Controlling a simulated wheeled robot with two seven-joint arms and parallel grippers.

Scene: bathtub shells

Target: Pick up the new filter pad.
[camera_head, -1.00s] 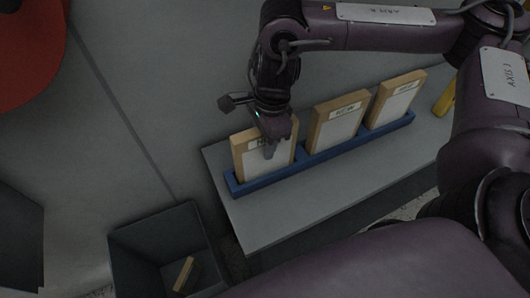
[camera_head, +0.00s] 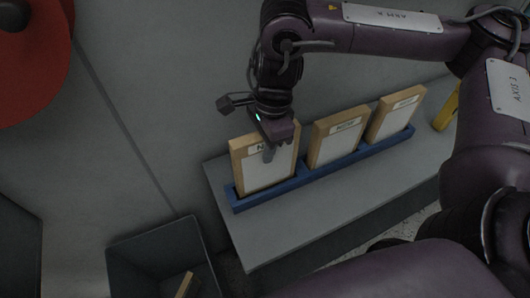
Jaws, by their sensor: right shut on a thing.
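Three filter pads with tan frames and white faces stand in a row in a blue rack, leaning back slightly. My right gripper (camera_head: 270,150) comes down over the top edge of the left pad (camera_head: 264,179) and is shut on it. One dark finger lies over the pad's white face and partly covers its label. The pad's lower edge appears to be still in the blue rack (camera_head: 316,174). The middle pad (camera_head: 337,146) has a label that seems to read NEW. The right pad (camera_head: 394,119) has a label too small to read. My left gripper is out of view.
The rack sits on a grey shelf (camera_head: 290,230) with bare room in front. A dark open bin (camera_head: 150,262) at lower left holds a tan-edged piece (camera_head: 185,284). A yellow object (camera_head: 447,108) stands right of the rack. A red round thing (camera_head: 35,70) is at upper left.

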